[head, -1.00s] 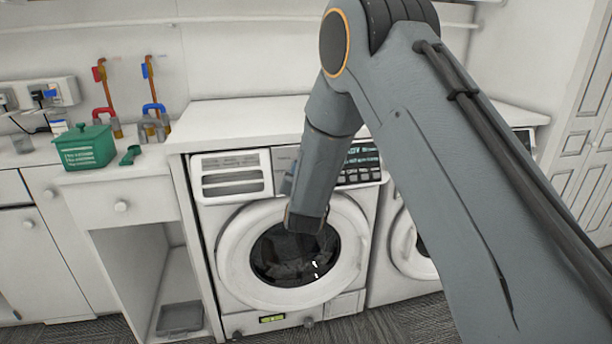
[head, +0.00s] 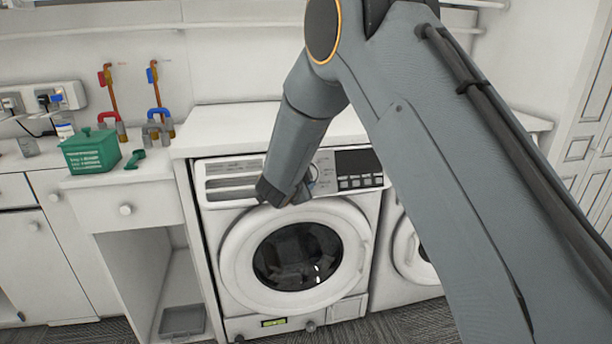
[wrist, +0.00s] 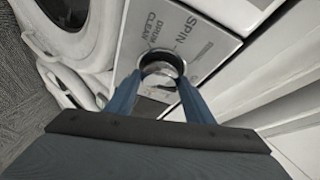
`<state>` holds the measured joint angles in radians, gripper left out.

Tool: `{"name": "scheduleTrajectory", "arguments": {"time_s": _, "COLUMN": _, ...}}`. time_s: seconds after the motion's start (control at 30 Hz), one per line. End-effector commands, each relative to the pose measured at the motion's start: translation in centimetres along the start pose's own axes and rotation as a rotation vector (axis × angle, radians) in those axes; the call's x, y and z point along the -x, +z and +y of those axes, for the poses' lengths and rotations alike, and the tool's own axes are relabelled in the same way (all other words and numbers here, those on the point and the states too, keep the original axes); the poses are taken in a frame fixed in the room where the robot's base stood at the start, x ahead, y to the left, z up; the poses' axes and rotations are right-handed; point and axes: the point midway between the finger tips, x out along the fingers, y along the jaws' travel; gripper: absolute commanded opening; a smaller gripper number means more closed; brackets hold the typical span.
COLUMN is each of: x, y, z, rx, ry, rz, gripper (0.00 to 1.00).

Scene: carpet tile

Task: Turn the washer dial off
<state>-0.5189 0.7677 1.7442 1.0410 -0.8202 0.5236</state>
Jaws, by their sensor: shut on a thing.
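The washer (head: 217,237) stands under the white counter, its round door closed. Its dial (head: 314,172) is on the control panel, mostly hidden behind my gripper in the head view. In the wrist view the dial (wrist: 161,66) is a round silver knob between my two blue-grey fingertips. My gripper (wrist: 160,82) is shut on the dial, one finger on each side. Which mark the dial points to cannot be told.
A second machine (head: 408,250) stands to the right, partly behind my arm. A white countertop (head: 235,130) lies above the washer. A green box (head: 90,152) and a green scoop (head: 135,158) sit on the left counter. A grey tray (head: 182,321) lies low in the open cabinet.

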Motion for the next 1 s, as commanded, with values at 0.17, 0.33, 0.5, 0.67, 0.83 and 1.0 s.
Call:
{"name": "scheduleTrajectory", "arguments": {"time_s": 0.17, "x": 0.04, "y": 0.00, "z": -0.15, "rx": -0.063, "ry": 0.031, "rz": -0.004, "gripper": 0.25}}
{"name": "scheduleTrajectory", "arguments": {"time_s": 0.33, "x": 0.02, "y": 0.01, "z": -0.13, "rx": -0.091, "ry": 0.047, "rz": -0.006, "gripper": 0.25}}
{"name": "scheduleTrajectory", "arguments": {"time_s": 0.5, "x": 0.00, "y": 0.01, "z": -0.10, "rx": -0.099, "ry": 0.052, "rz": -0.006, "gripper": 0.25}}
{"name": "scheduleTrajectory", "arguments": {"time_s": 0.67, "x": -0.01, "y": 0.00, "z": -0.09, "rx": -0.099, "ry": 0.052, "rz": -0.006, "gripper": 0.25}}
{"name": "scheduleTrajectory", "arguments": {"time_s": 0.83, "x": -0.02, "y": -0.01, "z": -0.09, "rx": -0.099, "ry": 0.051, "rz": -0.006, "gripper": 0.54}}
{"name": "scheduleTrajectory", "arguments": {"time_s": 1.0, "x": -0.03, "y": -0.04, "z": -0.10, "rx": -0.099, "ry": 0.051, "rz": -0.005, "gripper": 0.66}}
